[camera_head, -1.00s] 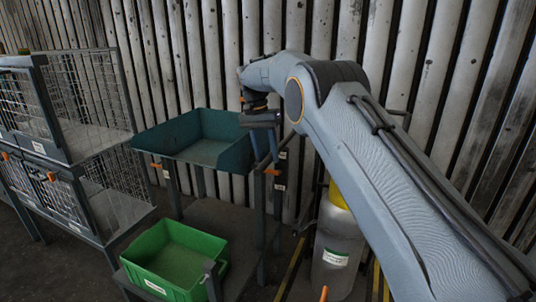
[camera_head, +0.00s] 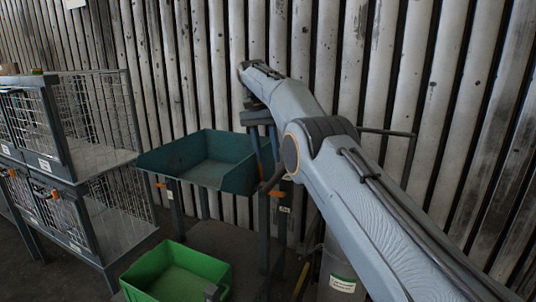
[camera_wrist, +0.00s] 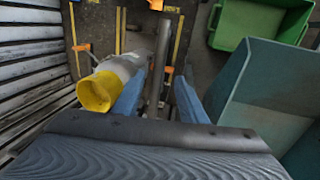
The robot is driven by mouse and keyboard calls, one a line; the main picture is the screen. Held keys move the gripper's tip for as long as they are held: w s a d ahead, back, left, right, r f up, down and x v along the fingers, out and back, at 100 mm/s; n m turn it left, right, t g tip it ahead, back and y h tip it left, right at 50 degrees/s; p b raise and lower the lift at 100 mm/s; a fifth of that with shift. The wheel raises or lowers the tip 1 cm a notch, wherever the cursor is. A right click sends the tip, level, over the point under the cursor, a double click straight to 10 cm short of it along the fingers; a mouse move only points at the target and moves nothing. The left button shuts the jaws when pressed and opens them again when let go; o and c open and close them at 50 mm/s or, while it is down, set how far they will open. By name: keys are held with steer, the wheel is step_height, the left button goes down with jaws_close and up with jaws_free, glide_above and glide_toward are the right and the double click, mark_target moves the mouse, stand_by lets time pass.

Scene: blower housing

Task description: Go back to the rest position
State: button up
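My gripper (camera_wrist: 161,84) shows two blue fingers spread apart in the wrist view, with nothing held between them. A grey post shows beyond the gap. In the head view my arm reaches in from the right, and my gripper (camera_head: 264,140) hangs at its end, by the right side of the teal bin (camera_head: 215,180). The fingertips are hard to make out there. The teal bin looks empty and also shows at the right of the wrist view (camera_wrist: 262,100).
A green crate (camera_head: 205,265) stands low below the teal bin. A grey cylinder (camera_wrist: 122,66) with a yellow top (camera_wrist: 96,92) stands left of the fingers in the wrist view. Wire cages (camera_head: 100,110) stand at left. A corrugated wall (camera_head: 190,60) is close behind.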

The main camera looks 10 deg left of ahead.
stand_by(0.3)
steer(key=s+d+f+n, duration=0.1)
steer(key=s+d, duration=0.3)
steer(key=d, duration=0.3)
steer(key=s+d+f+y+p, duration=0.1)
steer(key=s+d, duration=0.2)
steer(key=d, duration=0.4)
steer(key=s+d+f+n, duration=0.1)
steer(key=s+d, duration=0.3)
steer(key=d, duration=0.2)
steer(key=s+d+f, duration=0.3)
steer(key=s, duration=0.7)
steer(key=s+d+f, duration=0.3)
steer(key=s+d, duration=0.1)
steer(key=s, duration=0.6)
steer(key=s+d+f+n+y+p, duration=0.1)
steer(key=s+d+f, duration=0.2)
steer(key=s, duration=0.7)
steer(key=shift+s+d+t, duration=0.15)
steer(key=shift+d+t, duration=0.15)
steer(key=shift+d, duration=0.4)
